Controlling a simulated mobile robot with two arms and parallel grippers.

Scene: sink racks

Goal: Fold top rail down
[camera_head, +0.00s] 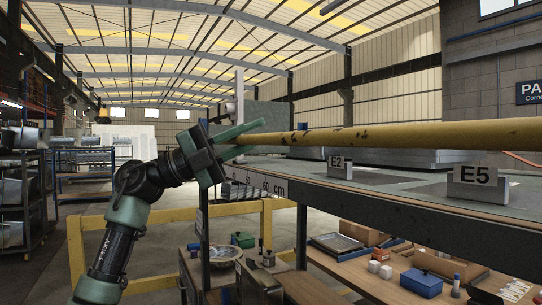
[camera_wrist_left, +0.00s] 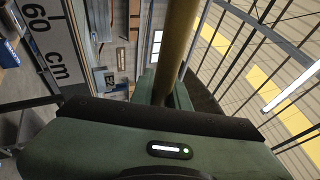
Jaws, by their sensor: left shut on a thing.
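The top rail (camera_head: 400,137) is a long yellow bar with dark scuffs. It runs almost level across the right of the head view, above the edge of a grey worktop. My left gripper (camera_head: 247,140) is shut on the rail near its left end, with one green finger above and one below in the picture. In the left wrist view the rail (camera_wrist_left: 178,45) runs up from between the fingers (camera_wrist_left: 168,95), which are partly hidden by the gripper body. My right gripper is in neither view.
The grey worktop (camera_head: 420,186) carries tags E2 (camera_head: 340,166) and E5 (camera_head: 476,186). A lower wooden bench holds a blue box (camera_head: 421,282) and small parts. A yellow floor barrier (camera_head: 150,212) stands behind my left arm. Racks (camera_head: 20,200) stand at far left.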

